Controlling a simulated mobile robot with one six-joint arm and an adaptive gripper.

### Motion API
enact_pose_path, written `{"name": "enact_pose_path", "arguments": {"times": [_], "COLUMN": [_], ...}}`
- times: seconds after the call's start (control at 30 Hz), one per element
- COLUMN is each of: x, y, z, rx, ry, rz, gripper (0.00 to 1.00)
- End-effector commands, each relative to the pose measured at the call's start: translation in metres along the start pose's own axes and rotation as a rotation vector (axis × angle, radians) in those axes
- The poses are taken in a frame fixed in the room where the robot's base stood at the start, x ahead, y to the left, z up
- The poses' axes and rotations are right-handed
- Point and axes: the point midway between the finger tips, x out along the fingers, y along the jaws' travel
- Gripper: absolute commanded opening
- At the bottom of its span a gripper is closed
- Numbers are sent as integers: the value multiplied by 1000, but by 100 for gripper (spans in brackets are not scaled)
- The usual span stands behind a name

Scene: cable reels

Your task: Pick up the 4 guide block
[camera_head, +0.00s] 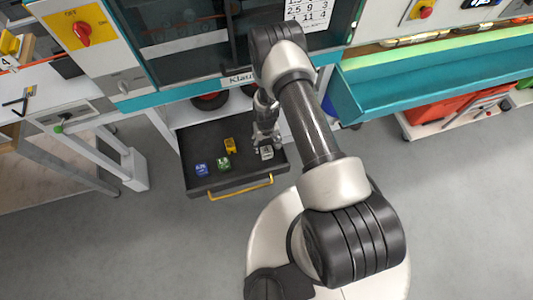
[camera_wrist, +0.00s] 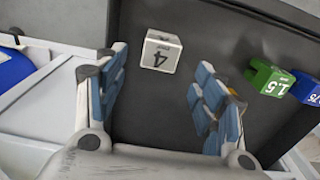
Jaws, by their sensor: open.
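The white guide block marked 4 (camera_wrist: 161,51) sits on the dark drawer floor. In the head view it is the light block (camera_head: 266,153) at the right of the drawer. My gripper (camera_wrist: 165,75) is open, and the block lies between the lines of its two fingers, just beyond the tips. It seems not to touch either finger. In the head view my gripper (camera_head: 266,140) is over the drawer close to the block, partly hidden by my arm.
The open drawer (camera_head: 240,181) has a yellow handle (camera_head: 240,187) at its front. A blue block (camera_head: 201,168), a green block (camera_head: 223,163) and a yellow block (camera_head: 230,145) stand left of the white one. A teal-edged cabinet rises behind.

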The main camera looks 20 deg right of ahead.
Motion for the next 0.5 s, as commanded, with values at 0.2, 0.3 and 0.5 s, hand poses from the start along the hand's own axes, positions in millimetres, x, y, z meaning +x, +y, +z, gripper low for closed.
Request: {"name": "enact_pose_path", "arguments": {"times": [0.2, 0.3, 0.5], "x": [12, 27, 55], "y": [0, 0, 0], "z": [0, 0, 0], "rx": [0, 0, 0], "ry": [0, 0, 0], "rz": [0, 0, 0], "gripper": [63, 63, 63]}}
